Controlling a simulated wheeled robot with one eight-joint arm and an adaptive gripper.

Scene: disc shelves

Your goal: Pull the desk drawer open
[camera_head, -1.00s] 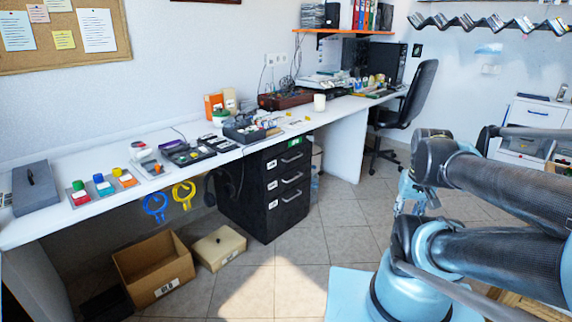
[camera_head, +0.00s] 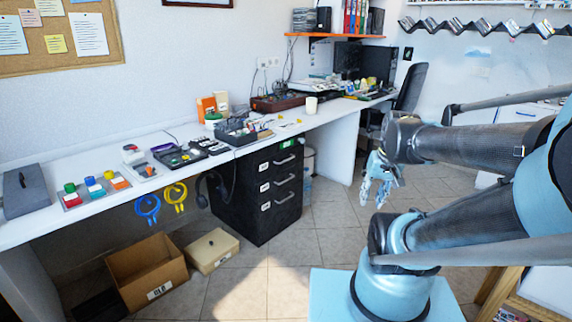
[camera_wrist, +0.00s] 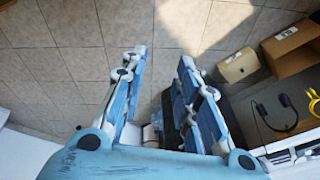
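The black drawer cabinet (camera_head: 262,215) stands on the floor under the white desk (camera_head: 330,122). It has several drawers with metal bar handles; the top handle (camera_head: 285,160), middle handle (camera_head: 285,180) and bottom handle (camera_head: 285,198) show in the head view. The drawers look shut. My gripper (camera_head: 376,192) is to the right of the cabinet, apart from it. In the wrist view my gripper (camera_wrist: 158,60) has its two fingers spread with nothing between the tips. A dark part that looks like the cabinet (camera_wrist: 168,120) shows beside the right finger, partly hidden by it.
An open cardboard box (camera_head: 150,272) and a closed beige box (camera_head: 213,250) lie on the floor left of the cabinet. Headphones (camera_head: 205,190) and blue and yellow rings hang at the desk's front edge. An office chair (camera_head: 410,90) is behind. Tiled floor before the cabinet is clear.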

